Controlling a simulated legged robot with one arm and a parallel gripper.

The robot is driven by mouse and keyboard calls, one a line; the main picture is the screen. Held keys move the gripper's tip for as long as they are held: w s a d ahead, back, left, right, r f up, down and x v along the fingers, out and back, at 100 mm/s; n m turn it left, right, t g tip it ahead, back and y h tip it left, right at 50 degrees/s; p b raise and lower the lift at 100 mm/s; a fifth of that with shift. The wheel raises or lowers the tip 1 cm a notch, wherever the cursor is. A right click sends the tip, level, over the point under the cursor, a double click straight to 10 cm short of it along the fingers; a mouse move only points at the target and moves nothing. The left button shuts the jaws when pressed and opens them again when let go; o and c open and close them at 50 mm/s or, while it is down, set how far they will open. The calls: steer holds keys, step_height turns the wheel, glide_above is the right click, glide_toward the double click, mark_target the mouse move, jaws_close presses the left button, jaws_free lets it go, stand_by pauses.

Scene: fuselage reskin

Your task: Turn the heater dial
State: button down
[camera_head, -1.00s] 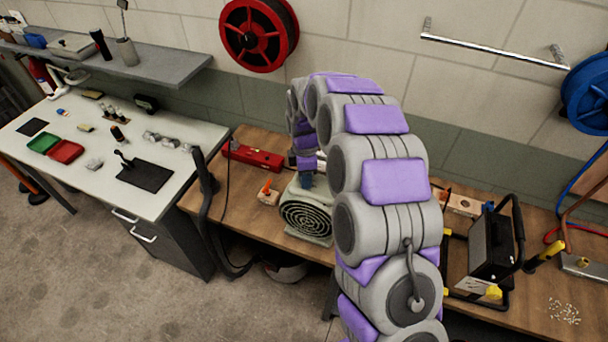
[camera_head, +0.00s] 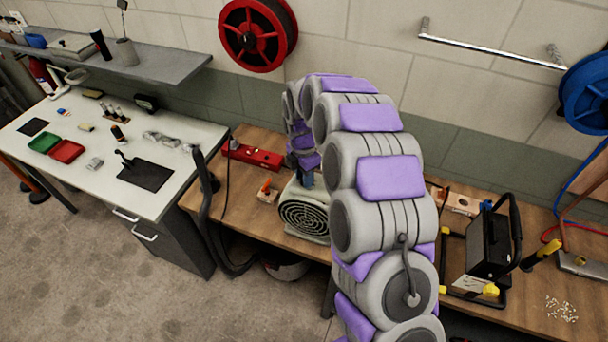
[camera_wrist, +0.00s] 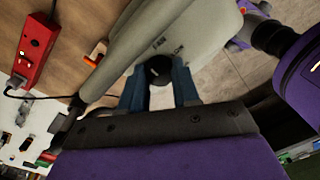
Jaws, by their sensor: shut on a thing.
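The heater (camera_head: 305,208), a pale grey-green box with a round dark grille, stands on the wooden bench (camera_head: 240,200). Its casing also shows in the wrist view (camera_wrist: 195,35). The black dial (camera_wrist: 158,70) is on the heater's face, below small dark markings. My gripper (camera_wrist: 160,85) has its two blue fingers on either side of the dial and is shut on it. In the head view my gripper is mostly hidden behind my arm, at the top of the heater. The dial is hidden there.
A red power strip (camera_head: 252,156) lies behind the heater to the left. A small block with an orange lever (camera_head: 267,190) sits just left of the heater. A black-and-yellow work lamp (camera_head: 490,245) stands to the right.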

steer(key=c, duration=0.8)
jaws_free()
step_height(320, 180, up, 17)
steer(key=p, duration=0.6)
steer(key=shift+w+a+r, duration=0.15)
steer(key=shift+w+a, duration=0.2)
